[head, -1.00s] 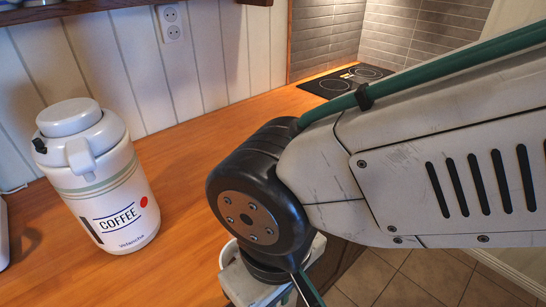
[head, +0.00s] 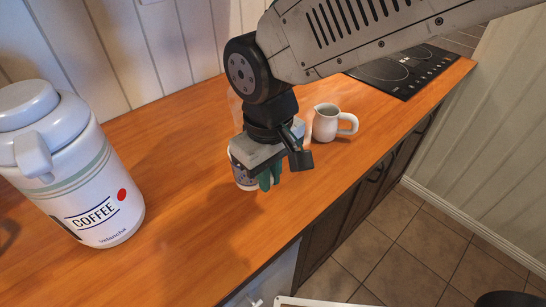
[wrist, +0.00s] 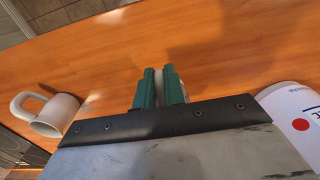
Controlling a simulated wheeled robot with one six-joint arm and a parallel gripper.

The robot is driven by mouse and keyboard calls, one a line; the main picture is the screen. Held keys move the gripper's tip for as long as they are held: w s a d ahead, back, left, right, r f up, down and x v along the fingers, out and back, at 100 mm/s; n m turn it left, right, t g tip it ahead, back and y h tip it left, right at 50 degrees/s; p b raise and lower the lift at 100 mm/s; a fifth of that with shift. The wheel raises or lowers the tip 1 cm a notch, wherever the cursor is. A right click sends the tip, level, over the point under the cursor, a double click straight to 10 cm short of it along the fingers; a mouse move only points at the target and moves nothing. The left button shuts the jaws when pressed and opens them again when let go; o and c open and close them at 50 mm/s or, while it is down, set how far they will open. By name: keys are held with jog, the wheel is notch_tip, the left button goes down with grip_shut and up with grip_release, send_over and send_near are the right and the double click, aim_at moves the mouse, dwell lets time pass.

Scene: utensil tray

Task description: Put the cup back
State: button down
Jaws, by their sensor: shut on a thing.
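The cup (head: 240,174) is white with a dark pattern. In the head view it shows beside and below my gripper (head: 268,178), over the wooden counter. My gripper's green fingers are close together and shut on the cup, and its body hides much of the cup. In the wrist view my gripper (wrist: 160,88) points over the counter, with only a pale sliver beside the right finger. I cannot tell whether the cup touches the counter.
A white jug (head: 325,123) with a handle stands right of my gripper, and it also shows in the wrist view (wrist: 58,115). A large coffee flask (head: 85,205) stands at the left. A black hob (head: 415,70) lies at the back right. The counter (head: 190,150) between flask and cup is clear.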

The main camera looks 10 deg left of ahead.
jog(key=shift+w+a+f, duration=0.1)
jog(key=shift+w+f, duration=0.25)
jog(key=shift+f, duration=0.25)
jog(key=shift+w+a+f, duration=0.1)
jog(key=shift+w+f, duration=0.25)
jog(key=shift+f, duration=0.3)
jog(key=shift+w+f, duration=0.35)
jog(key=shift+f, duration=0.25)
jog(key=shift+f, duration=0.1)
jog(key=c, duration=1.5)
grip_release()
jog(key=shift+f, duration=0.1)
notch_tip(320, 180, up, 12)
jog(key=shift+r, duration=0.2)
